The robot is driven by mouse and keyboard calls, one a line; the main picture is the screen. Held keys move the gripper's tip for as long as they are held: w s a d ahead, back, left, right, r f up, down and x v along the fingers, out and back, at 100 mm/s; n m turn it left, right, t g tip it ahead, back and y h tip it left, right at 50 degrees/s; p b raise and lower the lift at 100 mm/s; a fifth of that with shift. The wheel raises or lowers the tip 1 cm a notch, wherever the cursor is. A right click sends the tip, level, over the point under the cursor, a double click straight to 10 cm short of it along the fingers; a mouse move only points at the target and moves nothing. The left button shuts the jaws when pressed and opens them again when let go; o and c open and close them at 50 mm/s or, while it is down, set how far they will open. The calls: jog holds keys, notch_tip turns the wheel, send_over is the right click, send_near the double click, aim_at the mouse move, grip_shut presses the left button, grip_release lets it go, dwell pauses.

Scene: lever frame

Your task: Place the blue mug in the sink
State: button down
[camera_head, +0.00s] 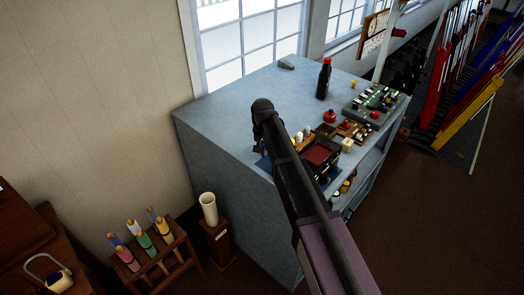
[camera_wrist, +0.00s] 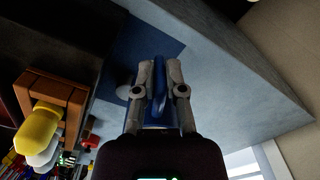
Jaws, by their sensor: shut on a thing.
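My gripper (camera_wrist: 160,72) is shut on a narrow blue part of the blue mug (camera_wrist: 160,92), seen between the two fingers in the wrist view. Most of the mug is hidden by the fingers and wrist, so I cannot tell its tilt. In the head view my arm reaches over the grey-blue counter, and my gripper (camera_head: 261,150) points down near its left front edge. A small bit of blue shows beside it there. I cannot tell whether the mug touches the counter. I cannot make out a sink in either view.
The counter (camera_head: 225,105) carries a dark bottle (camera_head: 324,79), a dark box with a red inside (camera_head: 320,156) and several small items at the right. The counter's back left is clear. A cream vase (camera_head: 209,208) and a rack of coloured bottles (camera_head: 150,250) stand at the left.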

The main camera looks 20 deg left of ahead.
notch_tip(320, 180, up, 12)
jog(key=p, duration=1)
jog(key=shift+f+p, duration=0.2)
jog(key=shift+p, duration=0.15)
jog(key=shift+f, duration=0.1)
notch_tip(320, 180, down, 11)
jog(key=b, duration=1)
jog(key=shift+r+b, duration=0.2)
jog(key=shift+b, duration=0.2)
jog(key=shift+s, duration=0.1)
